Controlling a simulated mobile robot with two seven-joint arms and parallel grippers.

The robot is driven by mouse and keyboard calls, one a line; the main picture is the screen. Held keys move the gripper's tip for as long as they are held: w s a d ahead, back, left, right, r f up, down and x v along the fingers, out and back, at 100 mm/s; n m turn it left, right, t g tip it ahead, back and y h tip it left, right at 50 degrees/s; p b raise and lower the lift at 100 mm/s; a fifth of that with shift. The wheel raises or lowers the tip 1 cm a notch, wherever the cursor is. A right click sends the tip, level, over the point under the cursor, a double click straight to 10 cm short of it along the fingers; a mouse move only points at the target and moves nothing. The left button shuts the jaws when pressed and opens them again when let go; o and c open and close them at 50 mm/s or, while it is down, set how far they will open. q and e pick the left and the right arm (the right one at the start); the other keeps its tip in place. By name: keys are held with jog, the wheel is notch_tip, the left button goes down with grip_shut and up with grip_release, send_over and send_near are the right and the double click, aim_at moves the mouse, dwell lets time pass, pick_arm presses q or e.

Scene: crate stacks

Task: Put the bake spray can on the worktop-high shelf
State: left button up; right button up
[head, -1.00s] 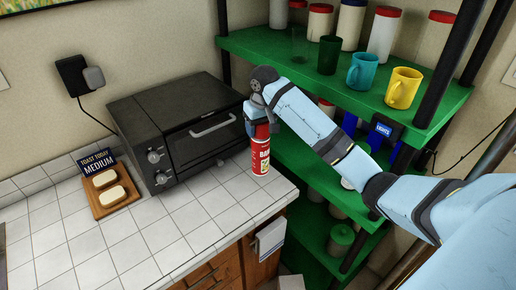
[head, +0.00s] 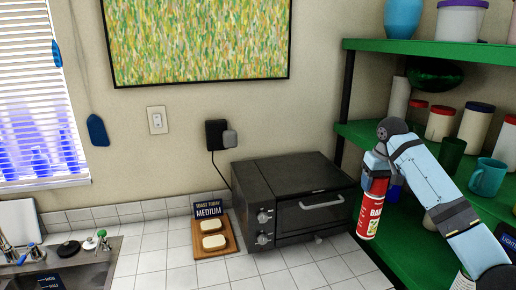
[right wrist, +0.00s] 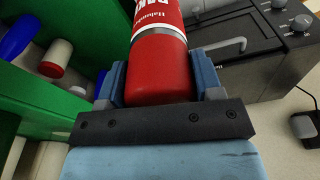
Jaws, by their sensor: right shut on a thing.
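The bake spray can (head: 371,212) is red with white lettering and stands out just right of the toaster oven. My right gripper (head: 376,168) is shut around its upper part. In the right wrist view the can (right wrist: 160,65) sits between both fingers (right wrist: 162,88). The can looks near upright; its base seems a little above the worktop (head: 345,270), though contact is hard to judge. The green rack is to the right: one shelf (head: 357,131) holds mugs and jars, and a lower shelf (head: 402,236) is near worktop height, partly hidden by my arm. My left gripper is out of view.
The black toaster oven (head: 290,200) is close left of the can. A black rack post (head: 346,100) rises behind it. A teal mug (head: 487,177) and a dark green cup (head: 451,158) are near my right arm. A wooden board (head: 213,242) and a sink lie left.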

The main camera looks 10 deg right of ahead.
jog(key=s+a+f, duration=0.7)
jog(key=s+a, duration=0.2)
jog(key=a, duration=0.3)
jog(key=s+a+f+n, duration=0.1)
jog(key=s+a+f, duration=0.6)
jog(key=s+a, duration=0.3)
jog(key=shift+s+a+n, duration=0.3)
jog(key=shift+a, duration=0.7)
jog(key=shift+r, duration=0.1)
